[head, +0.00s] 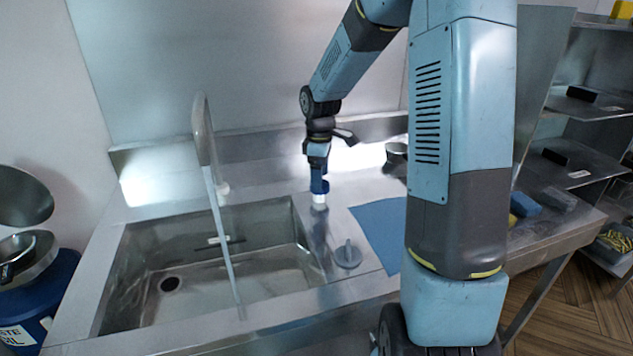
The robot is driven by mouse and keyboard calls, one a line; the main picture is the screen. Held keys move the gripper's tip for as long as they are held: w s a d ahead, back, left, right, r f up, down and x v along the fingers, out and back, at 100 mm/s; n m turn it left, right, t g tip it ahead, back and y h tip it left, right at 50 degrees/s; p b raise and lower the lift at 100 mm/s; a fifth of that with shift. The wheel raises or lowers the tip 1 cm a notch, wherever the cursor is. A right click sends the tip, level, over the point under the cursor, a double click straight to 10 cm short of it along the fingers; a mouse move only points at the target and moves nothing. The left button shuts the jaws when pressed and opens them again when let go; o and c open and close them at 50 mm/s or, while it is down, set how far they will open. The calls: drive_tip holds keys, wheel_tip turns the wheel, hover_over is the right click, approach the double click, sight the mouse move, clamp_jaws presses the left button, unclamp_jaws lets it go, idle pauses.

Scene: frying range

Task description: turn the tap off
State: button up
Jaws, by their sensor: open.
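The tap (204,130) is a tall grey spout at the back of the sink. A pale stream of water (222,235) runs from it into the steel sink (265,213). A round grey knob (348,254) with a raised grip sits on the counter right of the sink. A small pale part (223,188) shows behind the stream; I cannot tell whether it belongs to the tap. My gripper (319,193) points down above the counter by the sink's right rim, behind the knob and apart from it. It is open; its fingers appear nearly in line, blue with a white end.
A blue mat (382,230) lies on the counter right of the knob, partly hidden by my arm. A metal pot (396,153) stands at the back. Blue and grey blocks (524,204) lie at right near steel shelves (580,107). A blue drum (45,300) stands at left.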

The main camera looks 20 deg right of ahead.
drive_tip(key=shift+f, duration=1.1)
drive_tip(key=shift+c, duration=0.3)
